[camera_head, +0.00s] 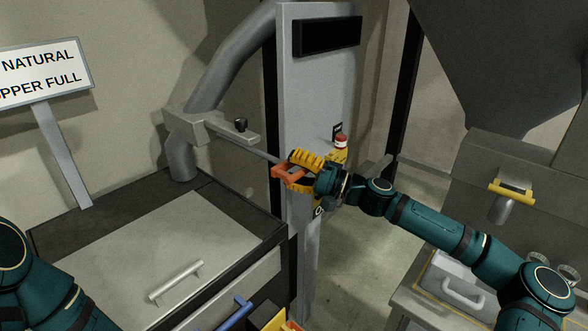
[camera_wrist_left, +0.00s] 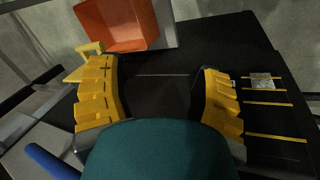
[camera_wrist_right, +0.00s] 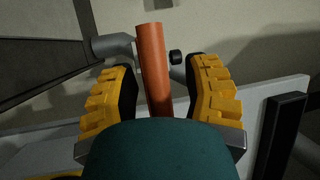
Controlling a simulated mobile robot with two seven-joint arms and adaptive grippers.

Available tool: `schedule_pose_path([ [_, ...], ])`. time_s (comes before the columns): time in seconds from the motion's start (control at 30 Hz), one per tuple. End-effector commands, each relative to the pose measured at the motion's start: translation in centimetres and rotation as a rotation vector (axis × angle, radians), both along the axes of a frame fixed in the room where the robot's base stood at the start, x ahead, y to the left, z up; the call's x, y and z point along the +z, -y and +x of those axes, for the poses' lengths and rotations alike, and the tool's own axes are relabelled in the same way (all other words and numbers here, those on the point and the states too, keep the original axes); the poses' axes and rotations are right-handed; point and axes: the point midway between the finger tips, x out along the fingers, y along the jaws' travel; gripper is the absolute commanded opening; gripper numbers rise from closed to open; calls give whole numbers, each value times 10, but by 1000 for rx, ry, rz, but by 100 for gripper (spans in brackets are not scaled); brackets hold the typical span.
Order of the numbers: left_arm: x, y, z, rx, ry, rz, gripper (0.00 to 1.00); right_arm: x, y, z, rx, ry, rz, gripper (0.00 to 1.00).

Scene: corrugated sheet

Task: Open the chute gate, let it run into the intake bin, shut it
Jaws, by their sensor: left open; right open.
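An orange handle (camera_head: 284,172) sits at the end of a thin rod from the grey gate bracket (camera_head: 200,124) on the chute pipe (camera_head: 232,58). My right gripper (camera_head: 293,172) is open with its fingers on either side of this handle. In the right wrist view the orange handle (camera_wrist_right: 153,65) stands between the two spread yellow fingers (camera_wrist_right: 165,68); contact cannot be told. My left gripper (camera_wrist_left: 155,70) is open and empty above a dark surface (camera_wrist_left: 160,50). An open orange bin (camera_wrist_left: 122,25) lies beyond it; whether this is the intake bin is unclear.
A grey cabinet panel (camera_head: 310,100) with a red button (camera_head: 341,141) stands behind my right gripper. A sign (camera_head: 42,72) stands at left. A drawer counter (camera_head: 140,250) with a blue handle (camera_head: 235,313) is in front. A large hopper (camera_head: 500,60) hangs at right.

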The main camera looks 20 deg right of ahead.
Motion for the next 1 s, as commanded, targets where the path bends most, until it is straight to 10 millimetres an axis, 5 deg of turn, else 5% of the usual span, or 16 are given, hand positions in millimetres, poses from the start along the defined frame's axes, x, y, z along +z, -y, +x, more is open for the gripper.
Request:
schedule_pose_path([
  [0.27, 0, 0, 0, 0, 0, 0, 66, -3, 15, -9, -3, -2, 0, 48],
  [0.7, 0, 0, 0, 0, 0, 0, 66, -18, 83, -54, -4, -1, 0, 48],
  [1.0, 0, 0, 0, 0, 0, 0, 66, -22, 99, -66, 0, 0, 0, 48],
])
